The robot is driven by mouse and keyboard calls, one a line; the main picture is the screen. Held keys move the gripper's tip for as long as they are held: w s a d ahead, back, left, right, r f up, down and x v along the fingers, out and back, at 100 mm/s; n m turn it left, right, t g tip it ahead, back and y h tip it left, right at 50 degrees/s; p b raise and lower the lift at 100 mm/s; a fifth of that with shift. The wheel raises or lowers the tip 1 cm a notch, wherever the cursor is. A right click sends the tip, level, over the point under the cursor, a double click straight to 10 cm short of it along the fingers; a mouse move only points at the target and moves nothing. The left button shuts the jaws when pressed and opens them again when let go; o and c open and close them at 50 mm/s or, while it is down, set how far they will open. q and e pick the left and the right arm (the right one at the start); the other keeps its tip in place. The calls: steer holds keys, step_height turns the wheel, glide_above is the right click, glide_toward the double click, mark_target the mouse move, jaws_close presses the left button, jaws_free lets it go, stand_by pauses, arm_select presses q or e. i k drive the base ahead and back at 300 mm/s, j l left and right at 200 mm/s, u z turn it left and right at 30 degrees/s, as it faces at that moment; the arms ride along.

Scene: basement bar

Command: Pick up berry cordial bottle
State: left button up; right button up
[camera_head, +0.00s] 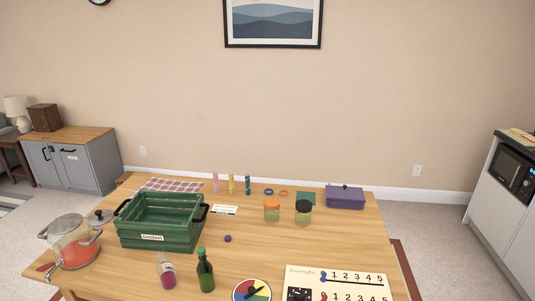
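A small clear bottle with dark pink contents and a pale label (167,273) is near the table's front edge, below the green crate. It looks like the berry cordial bottle, but its label is too small to read. A dark green bottle (205,275) stands upright just to its right, a small gap apart. Neither of my grippers is in view.
A green slatted crate (160,239) stands behind the bottles, with a pot (72,245) to its left. A colour wheel (252,291) and a number board (335,283) lie to the right. Two jars (272,210) and a purple box (345,198) stand farther back.

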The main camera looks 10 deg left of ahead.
mark_target(165, 269)
steer(key=u, duration=1.65)
steer(key=i+j, duration=0.55)
steer(key=j, duration=0.2)
steer(key=i+l+z, duration=0.05)
